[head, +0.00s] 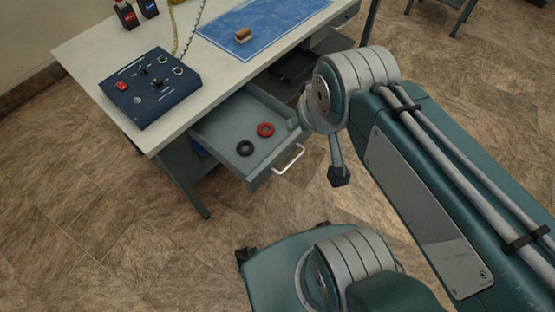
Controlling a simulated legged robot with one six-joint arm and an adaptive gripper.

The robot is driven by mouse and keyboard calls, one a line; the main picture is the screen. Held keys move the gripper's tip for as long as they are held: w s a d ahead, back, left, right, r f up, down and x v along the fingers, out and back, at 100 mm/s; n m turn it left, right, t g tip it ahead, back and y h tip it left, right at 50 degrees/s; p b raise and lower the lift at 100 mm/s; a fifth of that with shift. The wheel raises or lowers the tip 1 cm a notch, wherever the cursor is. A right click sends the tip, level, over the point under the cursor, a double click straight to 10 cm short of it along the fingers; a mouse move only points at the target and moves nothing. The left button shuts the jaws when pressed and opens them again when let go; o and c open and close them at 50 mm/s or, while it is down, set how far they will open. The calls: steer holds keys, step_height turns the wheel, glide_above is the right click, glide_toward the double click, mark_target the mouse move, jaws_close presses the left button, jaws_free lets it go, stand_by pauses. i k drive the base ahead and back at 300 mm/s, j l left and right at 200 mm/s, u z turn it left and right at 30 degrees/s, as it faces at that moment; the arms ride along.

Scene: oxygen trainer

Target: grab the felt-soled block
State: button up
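A small block (242,35), tan-brown with a paler part, lies on the blue mat (282,22) on the table top. It looks like the felt-soled block, but its underside is hidden. My arm reaches in from the right, and its end joint stands in front of the table's right side. A grey finger-like part with a dark tip (338,175) hangs below that joint. The rest of my gripper is hidden, so its opening does not show. This part is well apart from the block, nearer to me and lower in the picture.
An open grey drawer (215,131) juts out from the table, holding a black ring (245,148) and a red ring (265,129). A dark blue control box (150,88) with a coiled cord stands on the table's left.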

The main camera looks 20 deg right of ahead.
mark_target(244, 36)
steer(key=l, duration=0.55)
steer(key=i+l+u, duration=0.2)
steer(key=l, duration=0.2)
steer(key=i+l+u, duration=0.2)
steer(key=l, duration=0.2)
steer(key=l+u, duration=0.2)
steer(key=l, duration=0.25)
steer(key=l+u, duration=0.2)
steer(key=l, duration=0.25)
steer(key=i+l+u, duration=0.35)
steer(key=i, duration=0.15)
steer(key=i+l+u, duration=0.45)
steer(key=i+l, duration=0.25)
steer(key=i, duration=0.2)
